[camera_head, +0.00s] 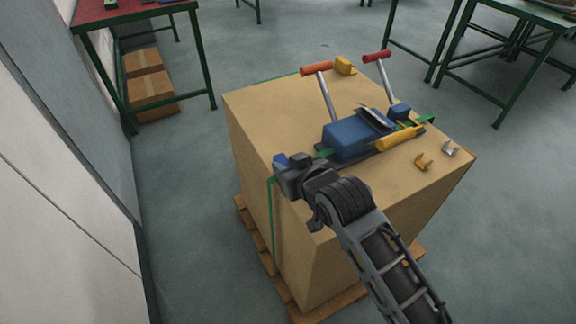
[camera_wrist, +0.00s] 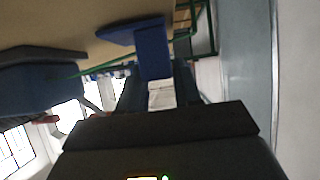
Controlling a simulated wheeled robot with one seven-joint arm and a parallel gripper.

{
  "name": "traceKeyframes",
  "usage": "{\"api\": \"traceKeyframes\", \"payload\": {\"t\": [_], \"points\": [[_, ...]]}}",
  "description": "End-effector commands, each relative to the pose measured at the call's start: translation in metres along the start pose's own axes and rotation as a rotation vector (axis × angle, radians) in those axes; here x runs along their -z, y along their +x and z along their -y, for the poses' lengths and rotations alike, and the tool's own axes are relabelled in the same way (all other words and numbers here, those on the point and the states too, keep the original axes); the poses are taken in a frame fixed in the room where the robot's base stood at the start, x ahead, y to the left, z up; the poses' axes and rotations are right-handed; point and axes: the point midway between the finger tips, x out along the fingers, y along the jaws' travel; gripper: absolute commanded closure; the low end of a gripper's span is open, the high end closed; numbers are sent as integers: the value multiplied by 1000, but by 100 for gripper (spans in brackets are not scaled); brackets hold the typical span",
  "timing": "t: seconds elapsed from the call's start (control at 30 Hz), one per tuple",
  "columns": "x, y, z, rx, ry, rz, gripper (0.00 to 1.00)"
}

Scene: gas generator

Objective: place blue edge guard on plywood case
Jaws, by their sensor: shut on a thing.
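The plywood case (camera_head: 262,110) is a large tan box standing on a wooden pallet (camera_head: 252,232). My gripper (camera_head: 287,168) is at the left top edge of the case, shut on the blue edge guard (camera_head: 281,160). In the wrist view the blue edge guard (camera_wrist: 152,48) sticks out from between the fingers as an angled piece, close to the tan case surface (camera_wrist: 85,35). I cannot tell whether it touches the case. A green strap (camera_head: 271,220) runs down the case side just below my gripper. The fingers hide part of the guard.
A wall (camera_head: 70,150) stands left; floor between is free.

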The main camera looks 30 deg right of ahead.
Motion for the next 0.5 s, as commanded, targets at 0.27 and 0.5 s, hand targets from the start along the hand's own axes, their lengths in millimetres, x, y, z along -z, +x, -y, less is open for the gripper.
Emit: {"api": "traceKeyframes", "payload": {"t": [0.27, 0.5], "points": [[-1, 1, 0, 0, 0, 0, 100], [-3, 2, 0, 0, -1, 1, 53]]}}
